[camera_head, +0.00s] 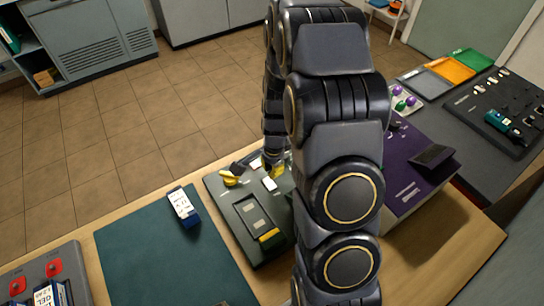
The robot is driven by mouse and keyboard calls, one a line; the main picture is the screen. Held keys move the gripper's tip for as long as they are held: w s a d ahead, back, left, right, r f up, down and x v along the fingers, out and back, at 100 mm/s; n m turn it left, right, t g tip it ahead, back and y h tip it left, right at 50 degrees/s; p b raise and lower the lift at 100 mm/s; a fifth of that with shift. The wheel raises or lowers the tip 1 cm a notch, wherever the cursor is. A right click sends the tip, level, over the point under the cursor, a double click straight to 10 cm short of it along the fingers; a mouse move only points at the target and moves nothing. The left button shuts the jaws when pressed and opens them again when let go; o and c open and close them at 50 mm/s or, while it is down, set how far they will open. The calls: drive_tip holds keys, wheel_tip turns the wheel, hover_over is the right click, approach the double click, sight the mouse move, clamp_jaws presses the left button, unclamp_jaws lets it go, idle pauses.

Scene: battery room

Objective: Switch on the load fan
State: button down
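A dark grey-green panel (221,201) lies on the wooden bench, left of my arm. Near its far edge are a yellow and black part (231,177) and small white labels (269,184). A recessed rectangle with a yellow block (270,238) sits nearer its front. I cannot make out which part is the load fan or its switch; some of the panel is hidden behind my arm. My gripper (273,166) points down over the panel's far right part, close to something yellow. The arm partly covers it, so I cannot see whether its fingers are open or touching anything.
A dark teal mat (150,250) with a white and blue battery (183,207) lies left of the panel. A grey box with red terminals (54,268) is at front left. A purple unit (405,170) stands right of my arm. Coloured trays (450,69) are at far right.

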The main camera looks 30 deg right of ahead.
sight(270, 180)
drive_tip(key=shift+w+f, duration=0.15)
drive_tip(key=shift+f, duration=0.95)
drive_tip(key=shift+w+f, duration=0.1)
drive_tip(key=shift+f, duration=1)
drive_tip(key=shift+w+d+f+g, duration=0.1)
drive_tip(key=shift+w+f+g, duration=0.05)
drive_tip(key=shift+f+g, duration=0.3)
drive_tip(key=shift+w+f+g, duration=0.1)
drive_tip(key=shift+g, duration=0.55)
